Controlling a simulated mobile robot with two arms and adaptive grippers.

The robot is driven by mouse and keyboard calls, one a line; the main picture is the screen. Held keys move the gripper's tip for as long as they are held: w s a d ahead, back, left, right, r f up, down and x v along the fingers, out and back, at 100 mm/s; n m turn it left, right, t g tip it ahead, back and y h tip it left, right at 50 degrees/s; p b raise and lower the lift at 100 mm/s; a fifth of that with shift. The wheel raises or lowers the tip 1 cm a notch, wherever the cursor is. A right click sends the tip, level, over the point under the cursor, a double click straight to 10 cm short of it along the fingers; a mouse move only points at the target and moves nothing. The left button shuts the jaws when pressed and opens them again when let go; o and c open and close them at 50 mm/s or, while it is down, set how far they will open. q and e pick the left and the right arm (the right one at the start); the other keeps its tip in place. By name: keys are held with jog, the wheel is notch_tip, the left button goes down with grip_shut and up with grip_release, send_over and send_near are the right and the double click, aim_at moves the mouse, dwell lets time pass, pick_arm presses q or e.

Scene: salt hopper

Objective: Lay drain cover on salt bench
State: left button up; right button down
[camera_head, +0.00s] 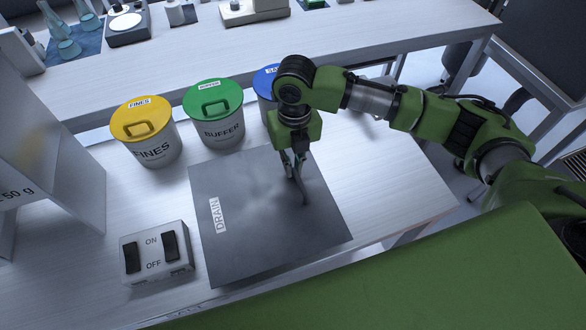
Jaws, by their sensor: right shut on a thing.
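The drain cover (250,235) is a flat dark grey square plate with a white DRAIN label near its left edge. It is over the middle of the pale wooden salt bench (400,190); I cannot tell whether it lies flat on the top or is just above it. My right gripper (300,190) points down over the right half of the cover and is shut on it. The exact grip point is hard to see against the dark plate. My left gripper is not in view.
A yellow-lidded FINES pail (150,140), a green-lidded BUFFER pail (215,115) and a partly hidden blue-lidded pail (265,85) stand behind the cover. An ON/OFF switch box (157,253) sits close to its left. The bench is bare to the right.

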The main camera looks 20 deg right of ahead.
jog(key=shift+w+d+f, duration=0.15)
jog(key=shift+w+f, duration=0.5)
jog(key=shift+f, duration=0.05)
notch_tip(320, 180, down, 2)
jog(key=shift+s+f+p, duration=0.1)
jog(key=shift+p, duration=0.45)
jog(key=shift+f, duration=0.35)
jog(key=shift+f, duration=0.15)
jog(key=c, duration=2.2)
grip_release()
notch_tip(320, 180, up, 12)
jog(key=shift+d+r+b, duration=0.1)
jog(key=shift+r+b, duration=0.05)
jog(key=shift+b, duration=0.75)
